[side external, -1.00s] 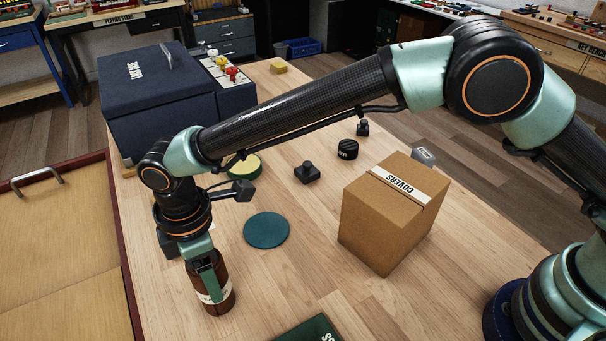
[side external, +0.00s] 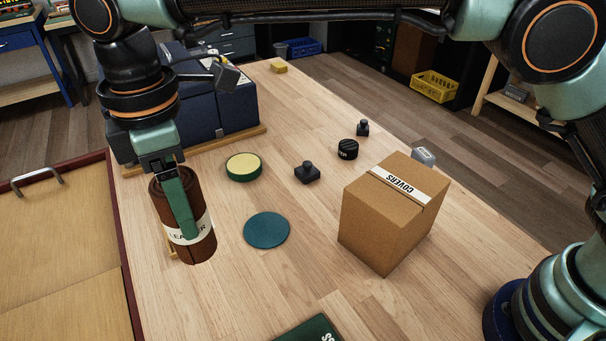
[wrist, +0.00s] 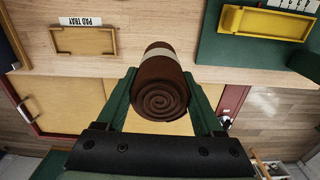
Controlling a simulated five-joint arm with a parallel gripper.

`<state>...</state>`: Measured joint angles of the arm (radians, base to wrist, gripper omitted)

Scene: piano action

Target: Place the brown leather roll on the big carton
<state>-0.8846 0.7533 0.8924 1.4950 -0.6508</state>
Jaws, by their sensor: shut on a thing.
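The brown leather roll (side external: 200,240) has a pale label band and hangs upright in the side external view, raised above the left part of the table. My gripper (side external: 182,205) is shut on it, with a green finger against its side. In the wrist view my gripper (wrist: 158,105) has a green finger on each side of the roll (wrist: 160,88), and its spiral end faces the camera. The big carton (side external: 385,220), a closed brown box labelled COVERS, stands on the table to the right of the roll, well apart from it. Its top is bare.
Between roll and carton lies a flat teal disc (side external: 267,229). Behind are a round yellow-topped tin (side external: 243,167), a black knobbed block (side external: 307,173) and a dark blue case (side external: 235,105). A dark green item (side external: 312,330) lies at the front edge. In the wrist view, a pad tray (wrist: 82,41) shows.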

